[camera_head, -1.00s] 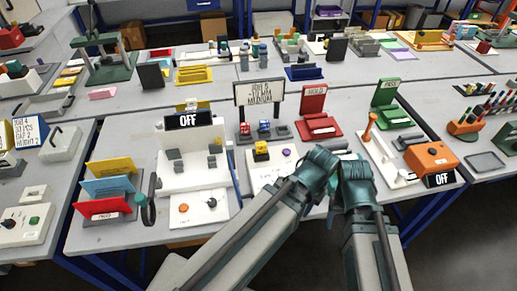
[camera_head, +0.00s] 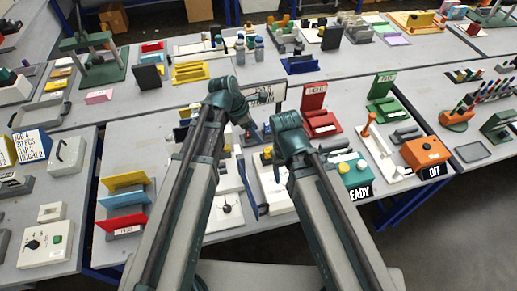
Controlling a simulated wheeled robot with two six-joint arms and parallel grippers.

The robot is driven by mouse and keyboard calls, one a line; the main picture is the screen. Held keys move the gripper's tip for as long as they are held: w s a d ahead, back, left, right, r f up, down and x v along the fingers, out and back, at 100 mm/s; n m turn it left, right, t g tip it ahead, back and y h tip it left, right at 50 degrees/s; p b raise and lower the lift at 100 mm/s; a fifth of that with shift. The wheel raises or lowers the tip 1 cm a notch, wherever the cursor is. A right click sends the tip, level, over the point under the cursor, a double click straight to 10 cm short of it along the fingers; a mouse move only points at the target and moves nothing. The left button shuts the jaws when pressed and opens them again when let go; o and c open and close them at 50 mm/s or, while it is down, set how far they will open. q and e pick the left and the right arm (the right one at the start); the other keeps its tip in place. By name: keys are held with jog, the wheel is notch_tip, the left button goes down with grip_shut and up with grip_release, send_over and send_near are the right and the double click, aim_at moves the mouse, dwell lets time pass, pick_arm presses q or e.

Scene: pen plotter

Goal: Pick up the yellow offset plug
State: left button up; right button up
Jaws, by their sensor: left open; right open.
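A small yellow piece (camera_head: 267,153) shows just left of my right wrist, on the pale station in the middle of the near table. It is mostly covered by my arm, so I cannot tell whether it is the yellow offset plug. My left gripper (camera_head: 251,131) is above and left of it, pointing down toward the table, open, with no object visible in it. My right gripper (camera_head: 272,138) is close beside the yellow piece, largely hidden behind its own wrist, and open. I cannot tell whether it touches anything.
A teal box (camera_head: 356,177) with yellow knobs and a READY sign stands right of my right arm. An orange box (camera_head: 426,151) is farther right. Red (camera_head: 316,97) and green (camera_head: 381,84) holders stand behind. Coloured racks (camera_head: 124,198) are at left.

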aim_at(268, 149)
pick_arm(q)
jog(key=b+x, duration=0.7)
jog(key=x, duration=0.1)
jog(key=shift+s+a, duration=0.1)
jog(key=shift+d+f+b, duration=0.25)
jog(key=shift+f+b, duration=0.1)
jog(key=shift+b, duration=0.2)
pick_arm(e)
notch_tip(268, 149, down, 8)
jog(key=shift+f, duration=0.1)
pick_arm(q)
jog(key=b+x, duration=0.5)
jog(key=shift+a+f, duration=0.1)
jog(key=shift+f, duration=0.1)
pick_arm(e)
notch_tip(268, 149, down, 5)
jog(key=shift+r, duration=0.1)
pick_arm(q)
jog(key=shift+r, duration=0.1)
grip_shut()
